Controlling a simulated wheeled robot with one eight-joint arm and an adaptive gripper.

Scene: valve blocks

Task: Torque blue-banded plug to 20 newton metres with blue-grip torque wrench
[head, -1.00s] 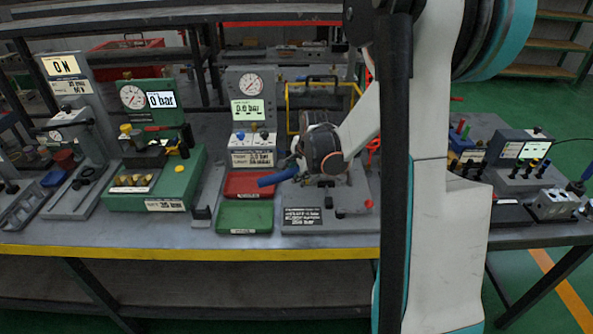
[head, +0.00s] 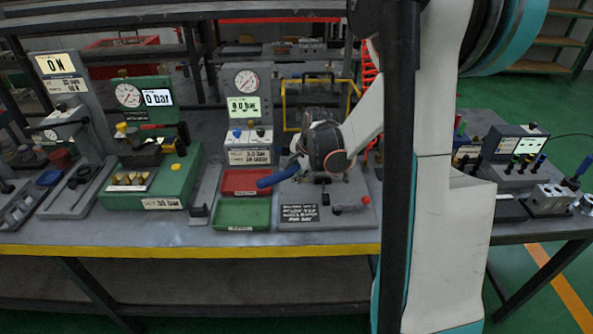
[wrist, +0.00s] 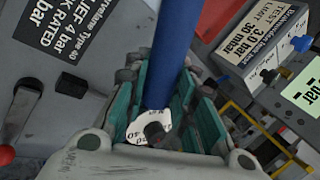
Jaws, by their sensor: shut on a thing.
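My gripper (head: 300,163) hangs above the grey plate at the middle of the bench. It is shut on the blue-grip torque wrench (head: 275,178), whose blue grip sticks out to the left over the red and green trays. In the wrist view the blue shaft (wrist: 173,45) rises between the teal finger pads of my gripper (wrist: 160,115). A white printed ring or label and a dark knob show at its near end. The wrench's working end is hidden. I cannot make out the blue-banded plug; a metal block (head: 549,199) at the right has a blue-handled item (head: 575,178) beside it.
The grey plate (head: 300,228) has a label and a red-tipped lever (head: 352,208). A red tray (head: 245,182) and green tray (head: 242,214) lie left of it. A gauge panel (head: 247,100) stands behind. A green gauge station (head: 165,185) stands left.

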